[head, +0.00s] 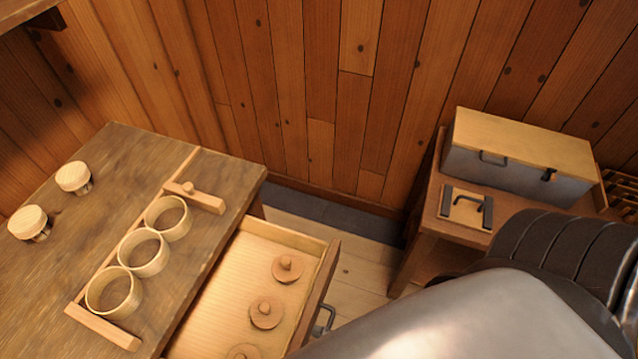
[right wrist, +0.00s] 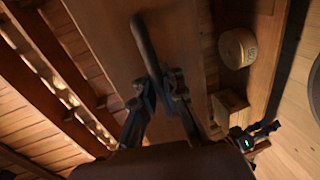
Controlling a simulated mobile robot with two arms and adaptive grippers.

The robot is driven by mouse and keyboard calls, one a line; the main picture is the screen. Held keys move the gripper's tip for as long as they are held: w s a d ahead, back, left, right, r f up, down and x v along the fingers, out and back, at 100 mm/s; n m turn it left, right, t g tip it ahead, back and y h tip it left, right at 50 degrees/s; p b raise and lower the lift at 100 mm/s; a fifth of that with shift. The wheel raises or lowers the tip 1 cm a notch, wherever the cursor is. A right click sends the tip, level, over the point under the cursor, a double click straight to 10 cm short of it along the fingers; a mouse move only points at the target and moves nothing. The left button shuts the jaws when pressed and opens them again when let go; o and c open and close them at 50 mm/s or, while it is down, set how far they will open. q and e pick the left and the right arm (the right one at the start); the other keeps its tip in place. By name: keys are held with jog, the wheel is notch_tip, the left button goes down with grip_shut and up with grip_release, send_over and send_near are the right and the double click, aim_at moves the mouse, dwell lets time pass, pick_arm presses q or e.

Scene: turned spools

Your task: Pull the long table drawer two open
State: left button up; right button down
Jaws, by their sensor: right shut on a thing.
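The drawer (head: 228,290) of the table at left stands open in the head view, with its pale inside showing and round knobbed wooden lids in it. Its front (head: 318,290) carries a dark handle (head: 325,318), partly hidden by my right arm. In the right wrist view, my right gripper (right wrist: 165,85) is shut on a dark bar handle (right wrist: 145,45) on a broad wooden face. My right gripper itself is hidden behind my arm in the head view. My left gripper does not show.
The table top (head: 130,170) bears three wooden rings (head: 142,251) between wooden stops and two round pale-topped pots (head: 73,178). At right, a side table holds a grey box (head: 520,170) and a board with a handle (head: 466,208). Bare floor (head: 345,262) lies between.

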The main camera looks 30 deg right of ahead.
jog(key=shift+w+r, duration=0.1)
jog(key=shift+r, duration=0.05)
jog(key=c, duration=1.7)
grip_release()
jog(key=v, duration=1.2)
